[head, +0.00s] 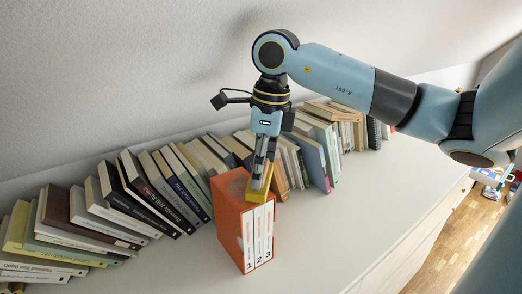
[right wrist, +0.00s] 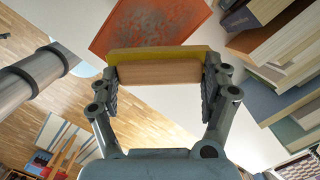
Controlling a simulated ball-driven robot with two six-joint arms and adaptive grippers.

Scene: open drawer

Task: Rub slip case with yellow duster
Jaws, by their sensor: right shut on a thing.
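An orange slip case (head: 229,215) with three white numbered spines stands upright on the white cabinet top. Its top face has a greyish dusty patch, and it shows in the right wrist view (right wrist: 150,22) as an orange panel. The yellow duster (head: 257,194) has a wooden back and a yellow pad (right wrist: 158,53). My right gripper (head: 264,172) is shut on the duster, with one finger at each end of its wooden back (right wrist: 160,72). The duster is at the slip case's top, over its right part; I cannot tell whether they touch. My left gripper is not in view.
Leaning books (head: 150,195) line the wall to the left of the slip case, and more books (head: 325,140) stand behind and to its right. The white cabinet top (head: 335,230) is clear at the front right. Wooden floor (head: 460,215) lies below.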

